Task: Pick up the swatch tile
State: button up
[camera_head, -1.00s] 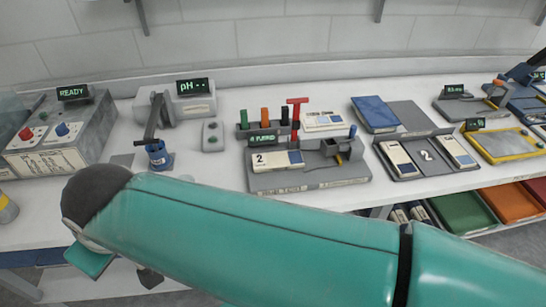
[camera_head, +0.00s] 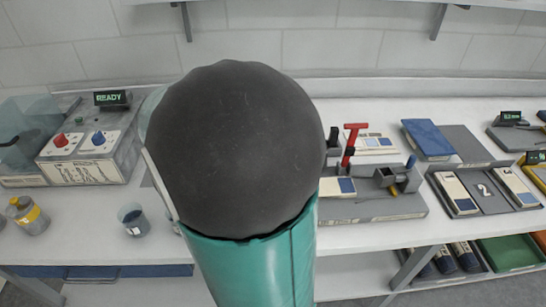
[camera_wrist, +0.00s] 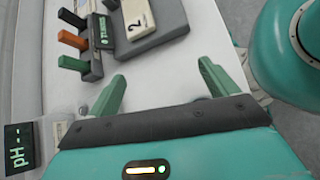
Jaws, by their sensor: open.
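Several cream tiles with blue squares are in the head view; I cannot tell for sure which is the swatch tile. One tile (camera_head: 337,187) lies on a grey station, its left part hidden behind my arm. In the wrist view a cream tile marked 2 (camera_wrist: 138,19) lies on that station, beyond my fingers. Two more tiles, the left (camera_head: 457,193) and the right (camera_head: 516,186), sit in a grey tray marked 2. My gripper (camera_wrist: 161,87) is open and empty above the white bench, apart from the tiles. My arm hides it in the head view.
A rack with green and orange handles (camera_wrist: 71,39) stands beside the station. A pH display (camera_wrist: 18,147) is at the wrist view's lower left. A READY unit (camera_head: 85,150), a beaker (camera_head: 133,219) and a yellow-banded jar (camera_head: 27,215) stand at left. Bare bench (camera_wrist: 60,100) shows near my left finger.

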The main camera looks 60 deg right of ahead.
jog(key=s+d+f+g, duration=0.1)
jog(key=s+d, duration=0.2)
jog(key=s+d+f+n+g, duration=0.1)
jog(key=s+d+f, duration=0.1)
jog(key=s+d, duration=0.2)
jog(key=s+d+f+g, duration=0.1)
jog(key=s+d+g, duration=0.1)
jog(key=s+d, duration=0.1)
jog(key=shift+s+d+f+n+h, duration=0.15)
jog(key=shift+s+d+n+h, duration=0.1)
jog(key=shift+d+n+h, duration=0.2)
jog(key=shift+w+f+x, duration=0.1)
jog(key=shift+f+x, duration=0.05)
jog(key=shift+x, duration=0.85)
jog(key=shift+w+f+x, duration=0.1)
jog(key=shift+x, duration=0.85)
jog(key=shift+w+f+x, duration=0.1)
jog(key=shift+f+x, duration=0.05)
jog(key=shift+x, duration=0.85)
jog(key=shift+d+r, duration=0.1)
jog(key=shift+d, duration=0.05)
jog(key=c, duration=1.2)
jog(key=shift+o, duration=0.2)
jog(key=shift+w+r, duration=0.1)
